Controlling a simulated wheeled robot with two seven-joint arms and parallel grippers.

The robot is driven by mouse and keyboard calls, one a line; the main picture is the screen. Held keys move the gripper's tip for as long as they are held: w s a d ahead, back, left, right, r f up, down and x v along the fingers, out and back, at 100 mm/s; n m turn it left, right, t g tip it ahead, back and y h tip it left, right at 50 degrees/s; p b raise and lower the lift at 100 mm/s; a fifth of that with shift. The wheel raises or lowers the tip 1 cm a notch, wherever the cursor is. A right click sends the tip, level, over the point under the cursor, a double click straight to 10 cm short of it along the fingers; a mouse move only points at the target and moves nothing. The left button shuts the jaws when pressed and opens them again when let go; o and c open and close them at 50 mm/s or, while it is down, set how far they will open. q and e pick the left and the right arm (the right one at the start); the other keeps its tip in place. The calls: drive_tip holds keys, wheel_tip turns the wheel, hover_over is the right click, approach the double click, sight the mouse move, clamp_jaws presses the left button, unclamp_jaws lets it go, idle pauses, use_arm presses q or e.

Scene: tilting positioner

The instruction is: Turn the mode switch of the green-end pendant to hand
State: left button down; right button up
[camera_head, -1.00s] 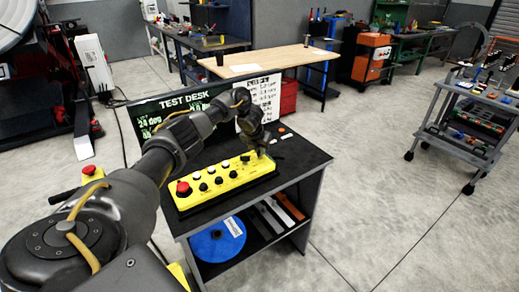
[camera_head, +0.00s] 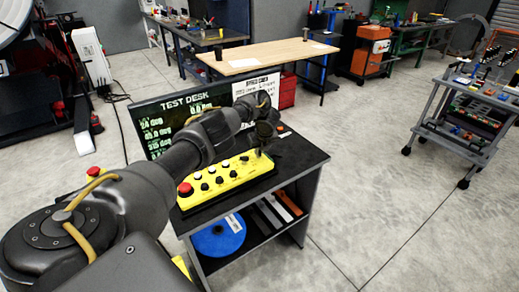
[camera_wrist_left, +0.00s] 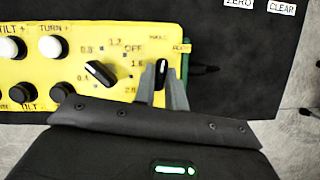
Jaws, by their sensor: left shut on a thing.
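The yellow pendant (camera_head: 222,182) lies on the black desk top, with a red stop button (camera_head: 186,189) at its near left end. In the left wrist view, a green strip (camera_wrist_left: 186,60) marks the pendant's right end. The mode switch (camera_wrist_left: 162,68) is a black knob beside that strip, under labels that seem to read OFF, HAND and AUTO. Its white line points roughly up, toward the middle label. My left gripper (camera_wrist_left: 162,80) is shut on this knob, with one finger on each side. In the head view my left gripper (camera_head: 263,152) is over the pendant's far right end. My right gripper is out of view.
A larger black dial (camera_wrist_left: 101,73) with number marks sits left of the mode switch. Several white and black push buttons lie further left. A TEST DESK screen (camera_head: 180,122) stands behind the pendant. A grey trolley (camera_head: 462,122) stands apart at right, with free floor between.

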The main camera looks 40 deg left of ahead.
use_arm(q)
drive_tip(key=shift+n+g+b, duration=0.3)
drive_tip(key=shift+n+b, duration=0.05)
drive_tip(key=shift+n, duration=0.45)
drive_tip(key=c, duration=1.4)
unclamp_jaws()
drive_tip(key=shift+c, duration=0.2)
